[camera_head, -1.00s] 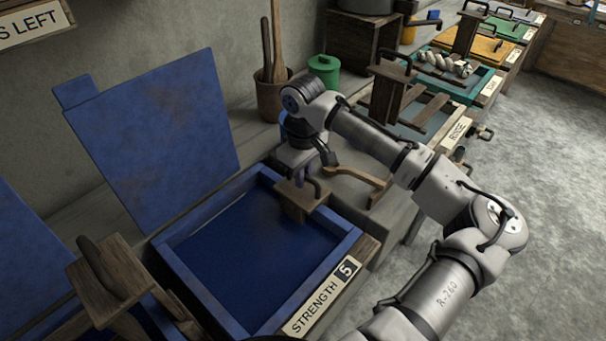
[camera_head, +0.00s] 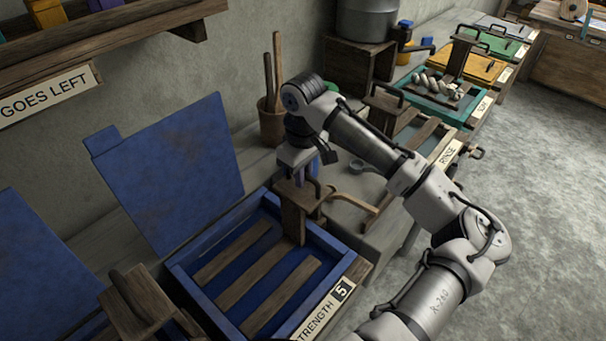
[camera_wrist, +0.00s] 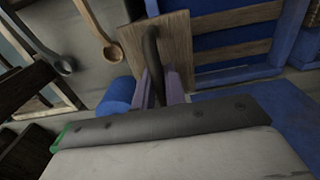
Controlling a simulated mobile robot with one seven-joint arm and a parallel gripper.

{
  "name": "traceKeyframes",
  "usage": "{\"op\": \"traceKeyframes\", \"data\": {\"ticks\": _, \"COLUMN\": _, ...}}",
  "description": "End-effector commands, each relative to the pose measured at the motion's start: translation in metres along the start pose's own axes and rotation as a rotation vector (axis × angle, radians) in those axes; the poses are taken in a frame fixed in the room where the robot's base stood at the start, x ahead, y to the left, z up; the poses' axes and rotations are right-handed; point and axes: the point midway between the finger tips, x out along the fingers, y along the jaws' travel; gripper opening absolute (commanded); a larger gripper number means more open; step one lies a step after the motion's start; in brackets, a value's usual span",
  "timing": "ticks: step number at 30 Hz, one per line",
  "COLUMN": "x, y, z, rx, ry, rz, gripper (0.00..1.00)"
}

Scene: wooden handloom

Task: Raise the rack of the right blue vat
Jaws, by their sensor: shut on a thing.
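The right blue vat (camera_head: 201,299) stands on the bench with its lid (camera_head: 180,175) tilted up behind it. Its rack (camera_head: 270,285) shows as several wooden slats level in the vat, clear of the dark blue liquid. The rack's upright end board (camera_head: 294,222) rises above the vat's right wall. My gripper (camera_head: 311,184) is above that board, shut on the rack's dark curved handle. In the wrist view the purple fingers (camera_wrist: 161,90) close around the handle (camera_wrist: 152,50), in front of the board (camera_wrist: 188,40). The fingertips are partly hidden in the head view.
A wooden ladle (camera_head: 352,203) lies right of the vat. The rinse vat (camera_head: 447,152) and several coloured vats stand beyond it. Another wooden rack end with a handle (camera_head: 140,300) is at lower left. A pot holding wooden tools (camera_head: 271,124) stands by the wall. The floor at right is clear.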

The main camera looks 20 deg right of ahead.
Motion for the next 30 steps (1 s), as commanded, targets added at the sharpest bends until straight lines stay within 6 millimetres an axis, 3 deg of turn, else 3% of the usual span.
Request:
{"op": "traceKeyframes", "data": {"ticks": 1, "x": -0.011, "y": 0.000, "z": -0.001, "rx": 0.000, "ry": 0.003, "rz": 0.000, "gripper": 0.00}}
{"op": "traceKeyframes", "data": {"ticks": 18, "x": -0.065, "y": 0.000, "z": -0.001, "rx": 0.000, "ry": 0.003, "rz": 0.001, "gripper": 0.00}}
{"op": "traceKeyframes", "data": {"ticks": 29, "x": -0.069, "y": 0.000, "z": -0.001, "rx": 0.000, "ry": 0.005, "rz": 0.003, "gripper": 0.00}}
{"op": "traceKeyframes", "data": {"ticks": 30, "x": -0.069, "y": 0.001, "z": -0.001, "rx": 0.000, "ry": 0.005, "rz": 0.003, "gripper": 0.18}}
